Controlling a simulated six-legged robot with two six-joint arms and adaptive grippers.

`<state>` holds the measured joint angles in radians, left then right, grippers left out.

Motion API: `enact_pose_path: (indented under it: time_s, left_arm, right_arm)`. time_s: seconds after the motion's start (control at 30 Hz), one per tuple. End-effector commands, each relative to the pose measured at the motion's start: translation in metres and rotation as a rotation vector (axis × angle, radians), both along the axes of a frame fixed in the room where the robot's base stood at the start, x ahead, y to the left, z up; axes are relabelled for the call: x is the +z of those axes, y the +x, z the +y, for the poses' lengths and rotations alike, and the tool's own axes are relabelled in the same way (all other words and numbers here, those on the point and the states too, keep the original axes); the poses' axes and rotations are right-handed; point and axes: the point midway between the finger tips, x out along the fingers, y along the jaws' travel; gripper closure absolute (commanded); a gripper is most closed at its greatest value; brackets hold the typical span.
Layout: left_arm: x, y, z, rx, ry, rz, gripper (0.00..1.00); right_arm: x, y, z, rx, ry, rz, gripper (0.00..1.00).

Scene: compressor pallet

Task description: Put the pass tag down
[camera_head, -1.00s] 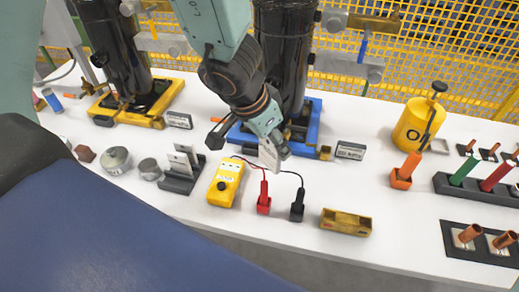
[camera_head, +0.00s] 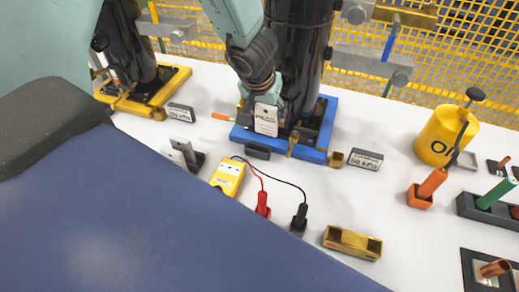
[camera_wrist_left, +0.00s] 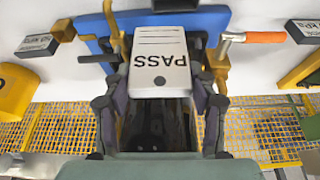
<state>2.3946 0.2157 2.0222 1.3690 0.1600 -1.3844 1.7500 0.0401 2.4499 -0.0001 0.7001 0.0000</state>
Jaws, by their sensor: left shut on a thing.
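The white pass tag (camera_head: 266,119) hangs upright from my left gripper (camera_head: 264,98), in front of the black cylinder (camera_head: 299,45) and over the blue base (camera_head: 318,142). In the left wrist view the tag (camera_wrist_left: 160,55) reads PASS upside down, with a dark dot below the word. My left gripper (camera_wrist_left: 159,92) is shut on it, one finger at each side. I cannot tell whether the tag touches the base. My right gripper is not in view.
A yellow base (camera_head: 163,93) with another black cylinder stands at left. A yellow meter (camera_head: 228,177) with red and black leads, a brass block (camera_head: 352,243) and a kPa label block (camera_head: 364,160) are nearby. A yellow can (camera_head: 440,137) stands at right. Yellow mesh fencing is behind.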

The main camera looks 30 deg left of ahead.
Motion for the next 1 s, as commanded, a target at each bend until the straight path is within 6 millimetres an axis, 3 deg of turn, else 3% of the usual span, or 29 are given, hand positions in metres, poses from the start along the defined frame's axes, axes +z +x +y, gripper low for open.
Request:
enact_pose_path:
  time_s: [0.1, 0.27, 0.73, 1.0]
  left_arm:
    - [0.000, -0.002, 0.017, 0.034, 0.001, -0.002, 0.68]
    - [-0.005, -0.004, 0.024, 0.046, 0.005, -0.002, 0.68]
    - [-0.058, -0.001, 0.023, 0.043, 0.006, -0.002, 0.68]
    - [-0.070, 0.000, 0.023, 0.043, 0.006, -0.002, 0.68]
  right_arm:
    - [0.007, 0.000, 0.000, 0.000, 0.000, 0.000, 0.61]
    - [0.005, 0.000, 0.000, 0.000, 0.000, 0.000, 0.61]
    - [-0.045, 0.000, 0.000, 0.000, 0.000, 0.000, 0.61]
    - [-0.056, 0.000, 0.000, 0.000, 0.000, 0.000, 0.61]
